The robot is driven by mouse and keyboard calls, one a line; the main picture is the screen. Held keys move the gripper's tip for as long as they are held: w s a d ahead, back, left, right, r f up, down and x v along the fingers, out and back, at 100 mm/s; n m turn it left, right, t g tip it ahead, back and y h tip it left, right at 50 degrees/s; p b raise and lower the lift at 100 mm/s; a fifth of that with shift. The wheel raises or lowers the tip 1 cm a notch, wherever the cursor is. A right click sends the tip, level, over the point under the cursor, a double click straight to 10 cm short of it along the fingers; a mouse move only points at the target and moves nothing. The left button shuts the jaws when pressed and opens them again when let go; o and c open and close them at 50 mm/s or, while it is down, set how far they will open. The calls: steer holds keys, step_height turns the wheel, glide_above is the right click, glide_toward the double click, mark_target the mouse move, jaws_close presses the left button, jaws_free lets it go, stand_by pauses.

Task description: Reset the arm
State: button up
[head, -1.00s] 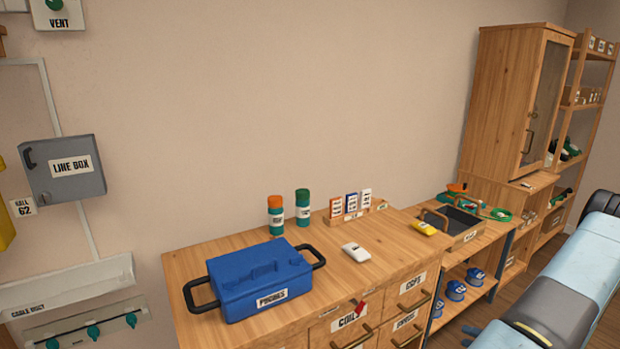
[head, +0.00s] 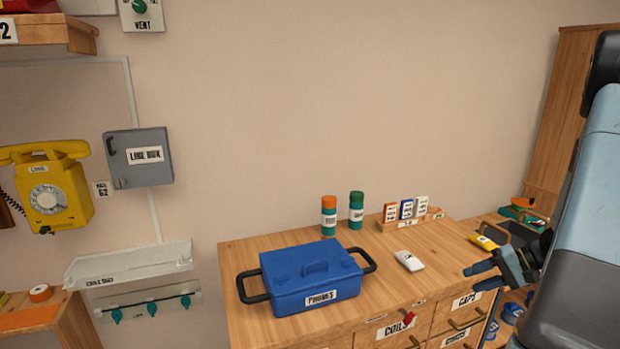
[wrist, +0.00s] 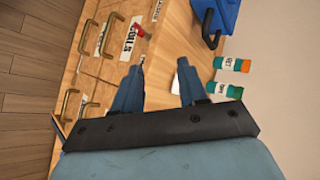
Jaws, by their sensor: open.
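My gripper (head: 485,276) is at the right of the head view, in front of the right part of the wooden drawer cabinet (head: 390,250). Its two blue fingers are apart with nothing between them. My light-blue arm rises along the right edge and hides part of the scene there. In the wrist view my gripper (wrist: 157,83) is also open and empty, with the cabinet top and drawer fronts beyond the fingertips.
A blue PHONES case (head: 310,278) with black handles, a white device (head: 409,260) and two bottles (head: 328,215) stand on the cabinet. A yellow dial phone (head: 50,190) and grey LINE BOX (head: 140,157) are on the wall. The wall above the cabinet is clear.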

steer(key=s+a+r+n+g+h, duration=0.1)
steer(key=s+a+r+n+h, duration=0.15)
steer(key=a+r, duration=0.5)
steer(key=s+a+r+n+g+h, duration=0.1)
steer(key=s+a+r+g+h, duration=0.15)
steer(key=a+r, duration=0.5)
steer(key=s+a+r+n+t+h, duration=0.1)
steer(key=s+a+r+t+h, duration=0.1)
steer(key=s+a+r, duration=0.2)
steer(key=s+a+r+n+t+h, duration=0.1)
steer(key=s+a+r+t+h, duration=0.1)
steer(key=s+r, duration=0.4)
steer(key=shift+s+a+t+h, duration=0.3)
steer(key=shift+s+a+t, duration=0.25)
steer(key=shift+s+a, duration=0.8)
steer(key=shift+s+d, duration=0.3)
steer(key=shift+d, duration=0.05)
